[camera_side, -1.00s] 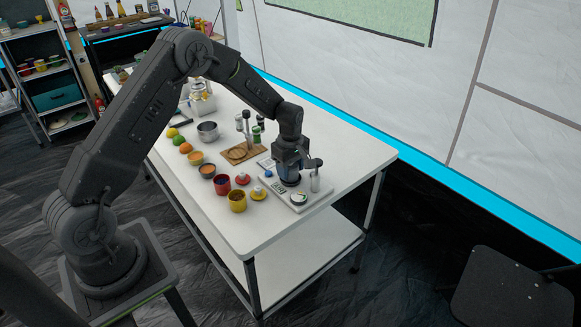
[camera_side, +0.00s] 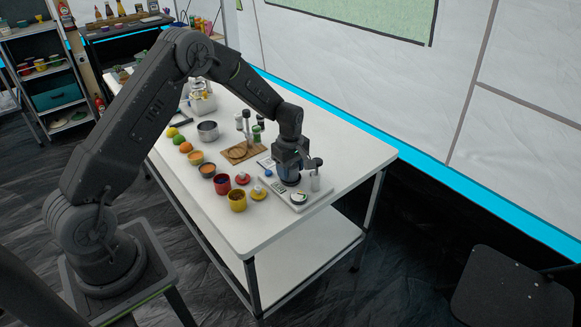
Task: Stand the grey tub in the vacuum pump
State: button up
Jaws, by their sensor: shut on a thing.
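The vacuum pump (camera_side: 301,206) is a light grey base plate with a round gauge at its front and an upright cylinder (camera_side: 315,182) at its right. It stands near the right end of the white table. My gripper (camera_side: 289,168) points down over the middle of the pump and is shut on the grey tub (camera_side: 289,180). Only a dark, bluish-grey part of the tub shows below the jaws. The tub looks upright and at or just over the plate. I cannot tell whether it touches the plate.
Red (camera_side: 222,184) and yellow (camera_side: 237,200) cups stand left of the pump, with small lids beside them. A wooden board (camera_side: 240,153) with a press, a metal bowl (camera_side: 208,131) and fruit lie farther back. The table's right end (camera_side: 365,160) is clear.

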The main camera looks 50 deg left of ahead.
jog(key=shift+f, duration=0.4)
jog(key=o, duration=0.4)
jog(key=shift+o, duration=0.2)
jog(key=shift+r, duration=0.1)
jog(key=shift+r, duration=5.4)
